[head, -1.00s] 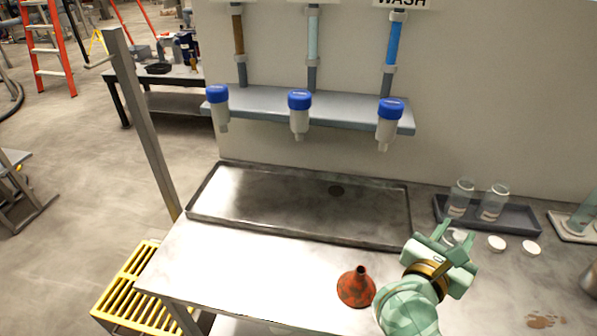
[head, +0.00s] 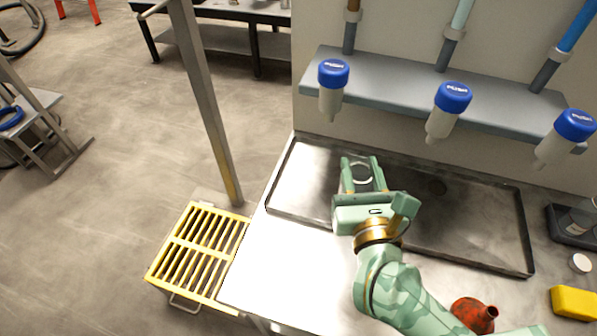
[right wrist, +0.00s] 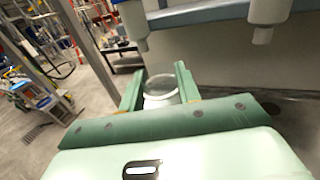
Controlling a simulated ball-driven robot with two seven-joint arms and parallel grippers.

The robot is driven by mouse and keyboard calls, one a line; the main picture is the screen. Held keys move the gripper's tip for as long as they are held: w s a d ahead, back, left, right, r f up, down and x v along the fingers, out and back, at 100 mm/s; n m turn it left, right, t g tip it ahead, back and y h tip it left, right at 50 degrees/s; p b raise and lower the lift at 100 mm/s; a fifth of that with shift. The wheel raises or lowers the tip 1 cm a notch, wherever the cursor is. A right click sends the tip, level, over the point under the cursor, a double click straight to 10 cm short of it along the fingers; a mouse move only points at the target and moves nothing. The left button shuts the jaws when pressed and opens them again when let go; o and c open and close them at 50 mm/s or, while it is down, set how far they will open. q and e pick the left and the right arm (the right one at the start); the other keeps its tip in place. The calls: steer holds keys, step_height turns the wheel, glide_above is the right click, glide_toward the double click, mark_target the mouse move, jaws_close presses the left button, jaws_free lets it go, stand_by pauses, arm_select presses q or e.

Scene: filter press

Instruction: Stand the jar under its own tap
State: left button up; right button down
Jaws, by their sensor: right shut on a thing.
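My right gripper (head: 361,172) is shut on a clear glass jar (head: 361,175). The jar's round open mouth shows between the fingers; the fingers and wrist hide most of its body. In the right wrist view the jar (right wrist: 160,88) sits between the fingertips. The gripper is over the left part of the metal tray. Of the three blue-capped taps, the left tap (head: 332,90) is up and left of the jar, the middle tap (head: 447,112) up and right, and the right tap (head: 565,138) farther right. I cannot tell whether the jar touches the tray. My left gripper is not in view.
The metal drip tray (head: 480,250) has a raised rim. A grey shelf (head: 400,92) carries the taps. A red funnel (head: 474,313), a yellow block (head: 574,302) and a dark rack (head: 570,238) with a jar are at right. A post (head: 205,100) and yellow grating (head: 198,255) stand left.

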steer(key=w+a+f+b, duration=0.3)
steer(key=w+f+b, duration=0.3)
steer(key=w+f, duration=0.6)
steer(key=shift+w+f+y, duration=0.3)
steer(key=shift+w, duration=0.7)
steer(key=shift+f, duration=0.25)
steer(key=c, duration=1)
jaws_free()
steer(key=shift+r, duration=0.1)
